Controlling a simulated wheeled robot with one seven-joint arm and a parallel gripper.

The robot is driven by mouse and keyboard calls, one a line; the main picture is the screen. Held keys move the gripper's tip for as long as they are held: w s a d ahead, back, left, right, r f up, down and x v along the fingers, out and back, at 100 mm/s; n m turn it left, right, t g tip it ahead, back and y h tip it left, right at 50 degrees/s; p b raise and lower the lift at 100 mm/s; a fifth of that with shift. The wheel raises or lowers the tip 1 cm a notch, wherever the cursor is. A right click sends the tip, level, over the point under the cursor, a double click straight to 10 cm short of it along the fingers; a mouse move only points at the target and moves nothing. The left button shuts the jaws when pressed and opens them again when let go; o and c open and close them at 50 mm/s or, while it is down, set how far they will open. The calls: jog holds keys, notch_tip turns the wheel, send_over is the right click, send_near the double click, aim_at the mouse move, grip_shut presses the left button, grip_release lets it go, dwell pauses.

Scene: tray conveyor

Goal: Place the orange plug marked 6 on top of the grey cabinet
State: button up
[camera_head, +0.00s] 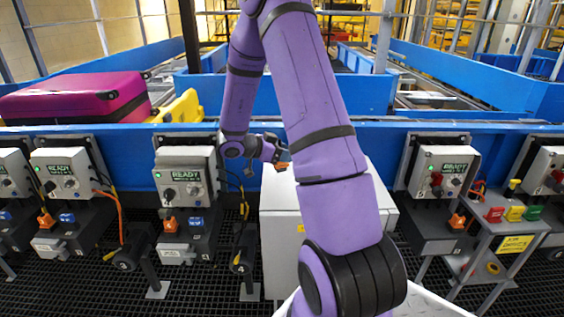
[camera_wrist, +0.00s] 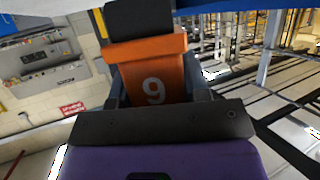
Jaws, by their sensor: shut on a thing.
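My gripper (camera_head: 270,150) is shut on an orange plug (camera_head: 282,166), which shows as a small orange patch at the fingertips in the head view. In the wrist view the orange plug (camera_wrist: 156,75) sits between the fingers, with a black part at its far end. Its white digit reads as 9 in that picture; I cannot tell whether it is a 6 seen upside down. The pale grey cabinet (camera_head: 281,238) stands behind my arm in the head view. The plug appears at the back left of its top; any contact is unclear. My arm hides much of the cabinet.
Several grey READY control boxes (camera_head: 187,176) line the blue conveyor (camera_head: 330,133). Other orange plugs (camera_head: 170,224) are on units below them. A magenta suitcase (camera_head: 75,97) and a yellow item (camera_head: 181,107) lie at left. A small rack (camera_head: 513,240) with coloured parts stands at right.

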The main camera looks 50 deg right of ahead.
jog(key=shift+w+f, duration=0.1)
jog(key=shift+w, duration=0.5)
jog(key=shift+s+f, duration=0.1)
jog(key=shift+f, duration=1.6)
jog(key=shift+f, duration=0.2)
jog(key=o, duration=1)
jog(key=shift+r, duration=0.15)
